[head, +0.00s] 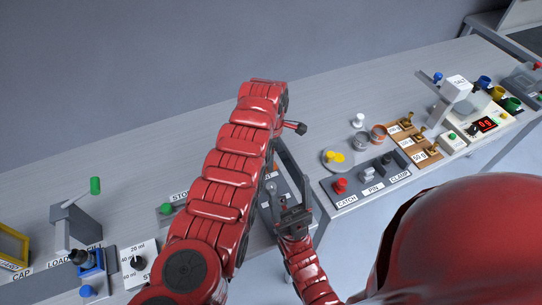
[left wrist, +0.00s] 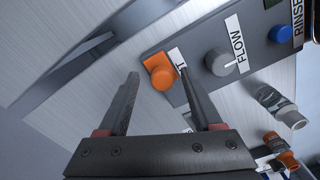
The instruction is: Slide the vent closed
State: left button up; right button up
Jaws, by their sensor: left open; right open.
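In the left wrist view an orange knob (left wrist: 162,72) sits on a dark panel (left wrist: 203,78). The label beside it is mostly hidden, with only a final T readable; this appears to be the vent. My left gripper (left wrist: 158,76) is open, with the orange knob showing between its fingertips. Contact cannot be told. In the head view my red left arm covers the middle of the bench, and I cannot make out the vent or the left gripper's fingers there. My right gripper (head: 291,210) is open and empty, lower in the head view.
A grey FLOW knob (left wrist: 220,61) and blue RINSE button (left wrist: 283,33) are beside the orange knob. A grey frame (left wrist: 85,70) stands left of the left gripper. In the head view, the catch, pin and clamp panel (head: 372,178) is right of the right gripper.

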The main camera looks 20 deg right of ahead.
pick_arm(q)
jog(key=shift+r, duration=0.1)
notch_tip(320, 180, up, 17)
jog(key=shift+r+b, duration=0.15)
jog(key=shift+b, duration=0.3)
dwell(0.4)
